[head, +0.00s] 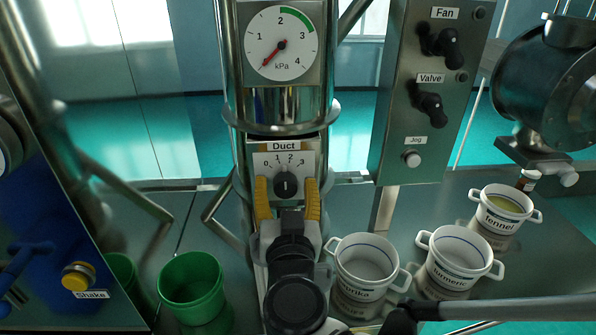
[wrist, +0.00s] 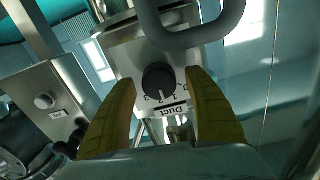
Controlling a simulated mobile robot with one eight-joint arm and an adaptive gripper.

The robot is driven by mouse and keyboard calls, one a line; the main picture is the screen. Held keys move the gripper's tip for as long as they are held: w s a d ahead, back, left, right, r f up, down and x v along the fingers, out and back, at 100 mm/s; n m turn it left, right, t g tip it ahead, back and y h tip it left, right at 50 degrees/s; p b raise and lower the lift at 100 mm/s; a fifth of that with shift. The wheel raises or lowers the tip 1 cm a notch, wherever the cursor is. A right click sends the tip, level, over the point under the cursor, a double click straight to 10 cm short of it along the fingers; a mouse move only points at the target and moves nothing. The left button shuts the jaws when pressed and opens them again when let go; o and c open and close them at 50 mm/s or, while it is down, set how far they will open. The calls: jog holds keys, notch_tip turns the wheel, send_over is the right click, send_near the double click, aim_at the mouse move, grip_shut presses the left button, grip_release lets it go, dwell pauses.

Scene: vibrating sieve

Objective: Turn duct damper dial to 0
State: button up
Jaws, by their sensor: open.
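The duct damper dial (head: 287,184) is a dark round knob on a silver panel labelled "Duct", with 0 to 3 above it. Its white mark points roughly straight up, near 1 and 2; the exact setting is hard to read. My gripper (head: 287,181) has its yellow fingers apart, one on each side of the knob. In the wrist view the dial (wrist: 158,79) appears upside down between the fingertips of my gripper (wrist: 161,78), with gaps on both sides. I see no contact.
A pressure gauge (head: 281,43) sits above the dial. A control panel (head: 403,125) with fan and valve knobs stands to the right. A green bucket (head: 191,287) and several white pots, including turmeric (head: 455,262), stand below around my arm.

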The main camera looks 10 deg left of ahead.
jog(key=shift+w, duration=0.1)
jog(key=c, duration=1.2)
jog(key=n, duration=0.4)
jog(key=shift+a+n, duration=0.1)
jog(key=shift+n, duration=2.2)
